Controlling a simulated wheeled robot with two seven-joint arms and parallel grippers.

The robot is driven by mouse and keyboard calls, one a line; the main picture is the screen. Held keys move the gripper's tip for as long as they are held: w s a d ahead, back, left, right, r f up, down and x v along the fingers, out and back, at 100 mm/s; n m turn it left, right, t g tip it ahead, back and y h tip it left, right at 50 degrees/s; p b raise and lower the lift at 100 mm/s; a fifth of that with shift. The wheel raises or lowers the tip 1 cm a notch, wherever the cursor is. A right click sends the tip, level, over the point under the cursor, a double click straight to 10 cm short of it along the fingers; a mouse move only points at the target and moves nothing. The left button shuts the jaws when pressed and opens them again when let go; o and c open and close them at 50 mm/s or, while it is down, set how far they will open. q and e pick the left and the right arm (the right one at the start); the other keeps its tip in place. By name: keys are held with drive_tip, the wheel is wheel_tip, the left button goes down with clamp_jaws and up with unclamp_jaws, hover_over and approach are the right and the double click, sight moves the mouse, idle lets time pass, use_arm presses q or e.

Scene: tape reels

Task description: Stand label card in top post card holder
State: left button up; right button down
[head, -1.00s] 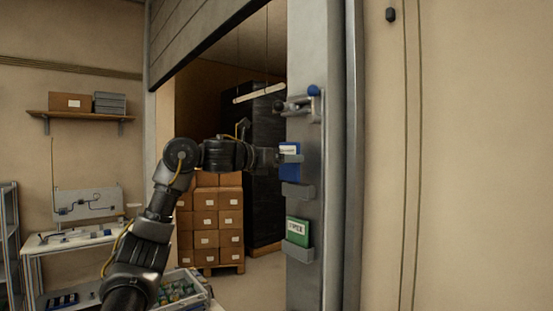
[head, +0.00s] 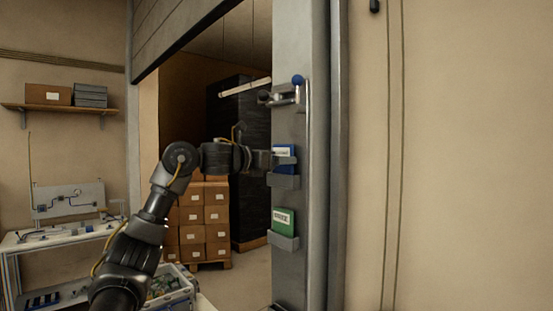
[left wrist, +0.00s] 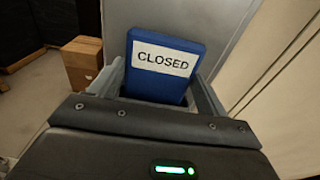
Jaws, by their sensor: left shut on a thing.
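The blue label card (head: 284,163) is upright at the post, with its lower edge behind the front lip of the top card holder (head: 284,182). In the left wrist view the card (left wrist: 163,79) carries a white strip reading CLOSED and sits between my fingers. My left gripper (head: 268,159) is shut on the card, reaching it from the left. The holder cannot be made out clearly in the wrist view, so how deep the card sits is hidden. My right gripper is not in view.
A green card (head: 284,221) stands in the lower holder (head: 283,241) on the grey post (head: 290,270). A blue-knobbed latch (head: 290,91) is above. Stacked cartons (head: 205,228) and a dark wrapped stack (head: 250,190) stand beyond the doorway. A workbench (head: 60,243) is at left.

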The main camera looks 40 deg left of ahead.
use_arm(q)
drive_tip(key=shift+f, duration=0.15)
drive_tip(key=o, duration=1)
drive_tip(key=shift+s, duration=0.15)
drive_tip(key=s+b, duration=0.1)
drive_tip(key=s, duration=0.2)
drive_tip(key=s+b, duration=0.1)
drive_tip(key=s, duration=0.3)
drive_tip(key=s+a+b, duration=0.1)
drive_tip(key=s+b, duration=0.1)
drive_tip(key=s, duration=0.1)
drive_tip(key=shift+s+r, duration=0.25)
drive_tip(key=shift+d, duration=0.1)
